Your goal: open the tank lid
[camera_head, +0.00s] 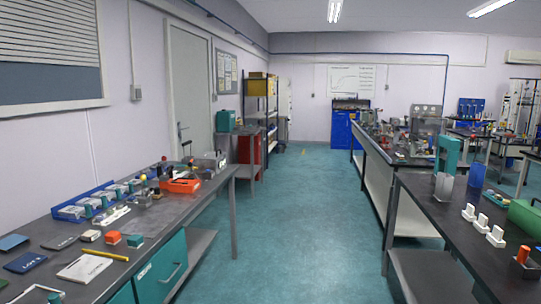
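Neither of my grippers is in view. I cannot tell for certain which thing is the tank, and no lid stands out clearly. A green rounded body (526,214) lies on the right bench, cut off by the picture's right edge. A teal upright device (446,155) with a grey lower block (443,187) stands on the same bench. A teal box (226,121) stands on a small table at the far end of the left bench.
The left bench (190,211) holds a blue tray rack (84,206), an orange box (180,186) and a notebook (86,268). White sockets (496,236) and an orange cylinder (522,255) stand on the right bench (440,210). The aisle floor (300,230) is clear.

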